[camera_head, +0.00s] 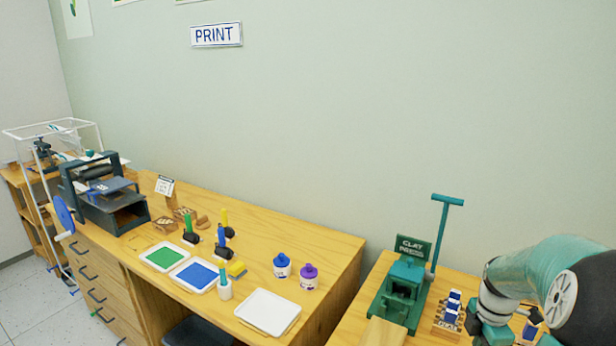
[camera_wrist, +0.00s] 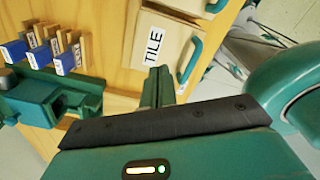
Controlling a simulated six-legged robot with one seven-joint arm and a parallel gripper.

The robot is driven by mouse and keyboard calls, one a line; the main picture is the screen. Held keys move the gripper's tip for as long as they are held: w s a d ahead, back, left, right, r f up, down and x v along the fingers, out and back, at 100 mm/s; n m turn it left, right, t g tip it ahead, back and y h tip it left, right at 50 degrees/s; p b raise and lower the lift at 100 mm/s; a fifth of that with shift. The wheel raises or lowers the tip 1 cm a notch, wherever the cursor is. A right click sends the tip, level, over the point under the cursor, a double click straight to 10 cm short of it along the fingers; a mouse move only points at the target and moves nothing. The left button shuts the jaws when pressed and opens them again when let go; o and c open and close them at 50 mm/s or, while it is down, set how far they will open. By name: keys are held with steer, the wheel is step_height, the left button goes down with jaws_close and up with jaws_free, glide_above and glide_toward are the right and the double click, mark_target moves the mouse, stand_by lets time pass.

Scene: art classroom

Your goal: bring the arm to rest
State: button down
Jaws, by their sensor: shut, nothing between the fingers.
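My arm (camera_head: 540,285) comes in at the right edge of the head view, bent above the right-hand table. My gripper (camera_wrist: 158,86) shows in the wrist view, with its two fingers together and nothing between them. The fingers point toward a wooden front marked TILE (camera_wrist: 152,45). In the head view the end of the arm is low at the right, and the fingers cannot be made out there.
The green clay press (camera_head: 404,286) and blue-labelled blocks (camera_head: 449,314) stand on the right table, close to my arm. The left table holds ink trays (camera_head: 160,256), a white tray (camera_head: 267,312) and ink bottles (camera_head: 308,277).

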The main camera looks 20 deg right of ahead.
steer(key=shift+r, duration=0.85)
steer(key=w+a+r+m+t+h, duration=0.1)
steer(key=w+a+r+m, duration=0.3)
steer(key=a, duration=0.6)
steer(key=a+r+m+t+h, duration=0.1)
steer(key=a+r+m, duration=0.2)
steer(key=a+r, duration=0.45)
steer(key=s+a+r+m+t+y, duration=0.1)
steer(key=s+a+m, duration=0.2)
steer(key=a, duration=0.6)
steer(key=s+a+r+m+t+y, duration=0.1)
steer(key=s+a+m+t, duration=0.1)
steer(key=a, duration=0.7)
steer(key=shift+s+a+r+m+t, duration=0.25)
steer(key=shift+s+r+m+t, duration=0.1)
steer(key=shift+s+m, duration=0.65)
